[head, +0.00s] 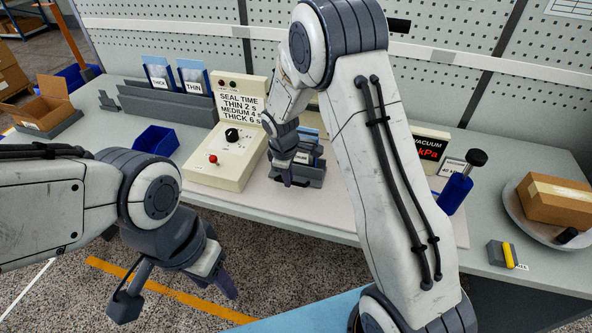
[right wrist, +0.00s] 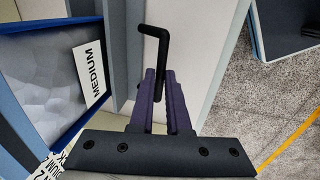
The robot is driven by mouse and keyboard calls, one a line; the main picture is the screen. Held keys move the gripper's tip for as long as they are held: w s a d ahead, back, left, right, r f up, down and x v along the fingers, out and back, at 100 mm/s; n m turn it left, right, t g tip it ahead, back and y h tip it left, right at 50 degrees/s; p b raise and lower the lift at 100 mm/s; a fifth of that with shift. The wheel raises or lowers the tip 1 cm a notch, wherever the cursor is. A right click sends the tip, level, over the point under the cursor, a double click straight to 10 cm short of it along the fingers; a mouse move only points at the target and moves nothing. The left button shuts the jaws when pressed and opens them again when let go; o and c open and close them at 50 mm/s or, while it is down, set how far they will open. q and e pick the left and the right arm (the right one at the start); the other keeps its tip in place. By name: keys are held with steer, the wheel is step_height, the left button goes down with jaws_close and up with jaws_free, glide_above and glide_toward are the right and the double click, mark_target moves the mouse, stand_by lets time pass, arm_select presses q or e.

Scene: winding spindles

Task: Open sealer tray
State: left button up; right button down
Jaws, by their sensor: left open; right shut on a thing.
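The sealer (head: 235,160) stands on the bench, a cream unit with a black knob, a red button and a seal-time panel. A dark grey tray (head: 312,176) sits just right of it, partly hidden by my right arm. My right gripper (head: 286,178) is at the tray's front; in the right wrist view its purple fingers (right wrist: 160,78) are shut on a black bent handle (right wrist: 163,45). A blue-edged pouch labelled MEDIUM (right wrist: 65,85) lies beside it in that view. My left gripper (head: 222,278) is open and empty, in front of the bench.
THICK (head: 158,76) and THIN (head: 193,76) pouches stand in a rack behind. A blue bin (head: 156,140) is left of the sealer. A vacuum display (head: 430,148), a blue cylinder (head: 455,193) and a carton (head: 560,202) on a round plate are to the right.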

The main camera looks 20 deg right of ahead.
steer(key=s+a, duration=0.2)
steer(key=shift+s+a+b, duration=0.1)
steer(key=shift+s+b, duration=0.2)
steer(key=shift+b, duration=0.05)
steer(key=shift+s+a, duration=0.4)
steer(key=shift+s, duration=0.3)
steer(key=c, duration=0.9)
jaws_free()
steer(key=r, duration=0.3)
steer(key=s+r, duration=0.1)
steer(key=r, duration=0.3)
steer(key=a+r+b, duration=0.1)
steer(key=r, duration=0.2)
steer(key=shift+s+r, duration=0.2)
steer(key=shift+s, duration=0.15)
